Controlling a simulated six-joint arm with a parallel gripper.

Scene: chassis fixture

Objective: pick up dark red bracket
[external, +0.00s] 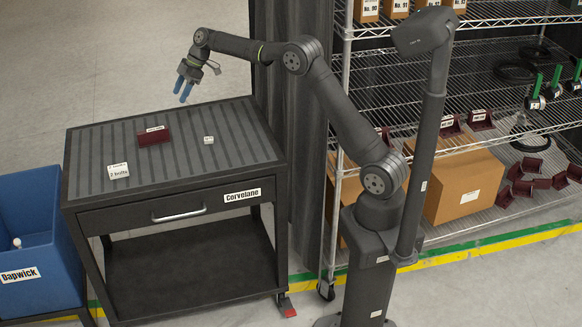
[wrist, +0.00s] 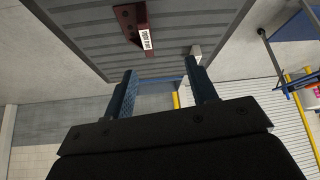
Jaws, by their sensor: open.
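The dark red bracket (external: 153,136) lies on the ribbed grey top of the black cart (external: 75,172), left of the middle, with a white label on it. In the wrist view the bracket (wrist: 130,20) shows near the top, beyond my fingertips, with its label facing the camera. My gripper (external: 184,89) is above the cart's back edge, up and to the right of the bracket, and apart from it. In the wrist view my gripper (wrist: 160,80) has its two blue fingers spread wide with nothing between them.
A white labelled block (external: 118,171) and a small white cube (external: 209,140) sit on the cart top. A blue bin (external: 35,215) stands at left. A wire shelf (external: 400,57) at right holds boxes and several more dark red brackets (external: 480,120).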

